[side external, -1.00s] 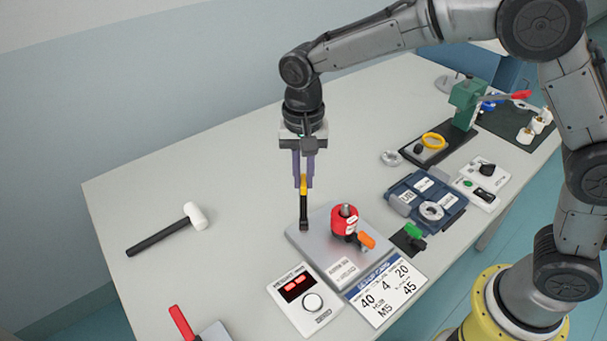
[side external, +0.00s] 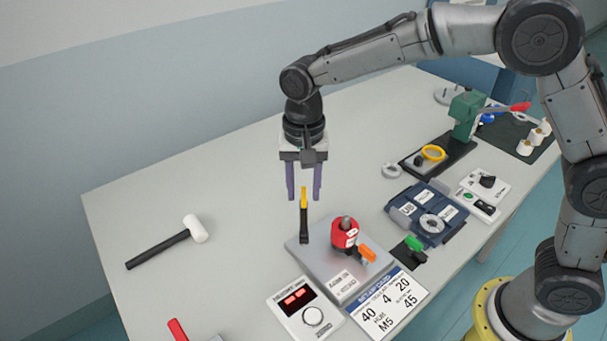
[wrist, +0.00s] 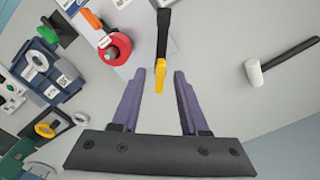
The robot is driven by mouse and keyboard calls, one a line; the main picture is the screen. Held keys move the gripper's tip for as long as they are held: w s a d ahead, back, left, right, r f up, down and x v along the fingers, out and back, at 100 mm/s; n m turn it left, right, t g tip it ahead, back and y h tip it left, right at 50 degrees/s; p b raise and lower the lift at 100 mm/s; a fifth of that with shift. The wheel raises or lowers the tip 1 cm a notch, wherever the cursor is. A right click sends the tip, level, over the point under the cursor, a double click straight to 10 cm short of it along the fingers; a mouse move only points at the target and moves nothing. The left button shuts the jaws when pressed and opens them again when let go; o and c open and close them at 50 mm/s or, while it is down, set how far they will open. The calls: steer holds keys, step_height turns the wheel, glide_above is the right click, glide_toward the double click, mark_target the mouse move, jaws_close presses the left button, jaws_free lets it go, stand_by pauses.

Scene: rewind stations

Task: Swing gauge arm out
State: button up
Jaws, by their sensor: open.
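The gauge arm (side external: 304,227) is a black bar with a yellow end, at the back left of the grey station plate (side external: 325,262). My gripper (side external: 303,195) is open above the plate, its two purple fingers on either side of the yellow end with a gap. In the wrist view, the gauge arm (wrist: 163,38) points its yellow end toward the space between my open fingers (wrist: 160,74). The red spool (side external: 343,236), with an orange lever (side external: 367,254) beside it, stands right of the gauge arm. It also shows in the wrist view (wrist: 114,50).
A white-headed mallet (side external: 165,247) lies at the left with clear table around it. A readout box (side external: 306,312) and number card (side external: 388,303) sit in front of the plate. A blue tray (side external: 455,228) and a green press (side external: 466,115) stand to the right.

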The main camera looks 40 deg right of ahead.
step_height(320, 180, up, 14)
steer(key=shift+f, duration=0.15)
stand_by(0.3)
steer(key=shift+d, duration=0.1)
steer(key=s+d+r+m+t, duration=0.1)
steer(key=s+d+r+t, duration=0.2)
steer(key=s+d+r, duration=0.7)
steer(key=s+d+f+n+t, duration=0.1)
steer(key=s+d+f+n, duration=0.2)
steer(key=s+f, duration=0.4)
steer(key=s+d+f+n+t, duration=0.1)
steer(key=s+d+f+n, duration=0.3)
steer(key=s+f, duration=0.3)
steer(key=shift+s+n+t, duration=0.3)
steer(key=shift+s+n, duration=0.15)
steer(key=shift+n, duration=0.45)
